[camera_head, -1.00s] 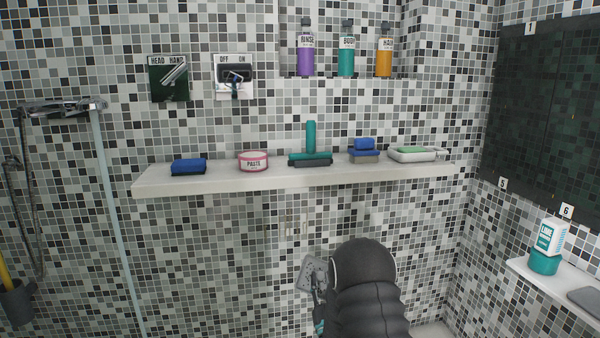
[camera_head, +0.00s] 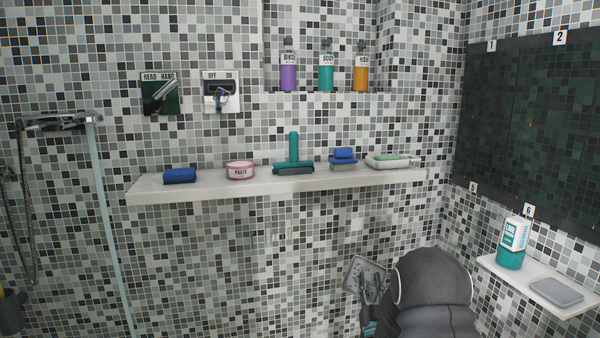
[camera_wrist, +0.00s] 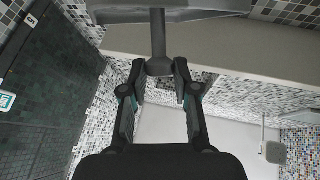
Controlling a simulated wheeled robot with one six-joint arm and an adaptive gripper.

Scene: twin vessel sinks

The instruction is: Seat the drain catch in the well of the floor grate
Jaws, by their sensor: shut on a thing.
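My gripper (camera_wrist: 159,72) is shut on the rounded knob of the drain catch (camera_wrist: 158,35), a grey piece with a thin stem and a broad flat plate at the top of the wrist view. In the head view the catch's pale grey perforated plate (camera_head: 366,277) shows tilted, in the air left of my dark wrist. My gripper (camera_head: 369,318) shows there only in part, below the plate. I cannot make out the floor grate or its well in either view.
A lower right shelf (camera_head: 520,284) carries a lime bottle (camera_head: 511,245). A dark panel (camera_head: 535,130) covers the right wall.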

